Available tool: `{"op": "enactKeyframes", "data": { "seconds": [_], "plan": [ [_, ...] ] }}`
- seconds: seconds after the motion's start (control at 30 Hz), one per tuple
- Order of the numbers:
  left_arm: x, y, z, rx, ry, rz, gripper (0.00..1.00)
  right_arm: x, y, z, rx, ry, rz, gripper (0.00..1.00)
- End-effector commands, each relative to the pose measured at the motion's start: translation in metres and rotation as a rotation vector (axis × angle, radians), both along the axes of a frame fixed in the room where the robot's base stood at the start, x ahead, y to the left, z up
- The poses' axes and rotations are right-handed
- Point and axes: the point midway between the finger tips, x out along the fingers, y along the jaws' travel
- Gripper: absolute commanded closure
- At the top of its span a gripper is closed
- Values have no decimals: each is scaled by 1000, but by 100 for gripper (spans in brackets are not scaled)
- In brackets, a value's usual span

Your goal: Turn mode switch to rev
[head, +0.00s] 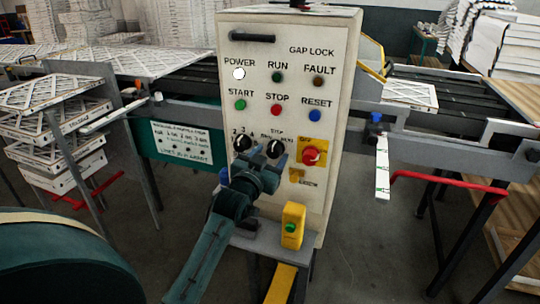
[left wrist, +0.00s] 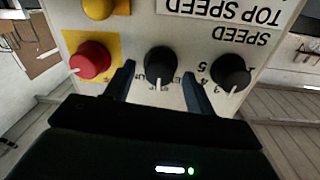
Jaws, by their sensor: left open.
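The control panel (head: 228,60) stands upright in the middle of the head view. The mode switch (head: 275,148) is a black knob low on it, with small labels around it that I cannot read surely. In the left wrist view the mode switch (left wrist: 158,65) sits between my fingers, and its white mark points to the bottom of the picture, towards the labels. My left gripper (head: 269,158) is open, its fingers on either side of the knob with a gap visible. The speed knob (left wrist: 230,74) is just outside one finger. My right gripper is not in view.
A red knob on a yellow plate (head: 311,155) is close on the right of the switch. Start, stop and reset buttons are above. A yellow box with a green button (head: 292,225) stands below. Conveyors and stacked filters (head: 55,150) flank the panel.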

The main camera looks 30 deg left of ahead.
Motion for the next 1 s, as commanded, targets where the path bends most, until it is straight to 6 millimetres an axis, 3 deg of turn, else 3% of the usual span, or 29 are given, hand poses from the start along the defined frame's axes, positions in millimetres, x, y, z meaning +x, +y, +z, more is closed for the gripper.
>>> {"op": "enactKeyframes", "data": {
  "seconds": [0.33,0.87,1.0],
  "plan": [
    [4,1,0,0,0,0,46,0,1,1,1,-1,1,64],
    [3,0,0,0,0,0,89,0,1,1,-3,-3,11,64],
    [3,0,0,-5,-1,0,90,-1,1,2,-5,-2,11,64]
  ]
}}
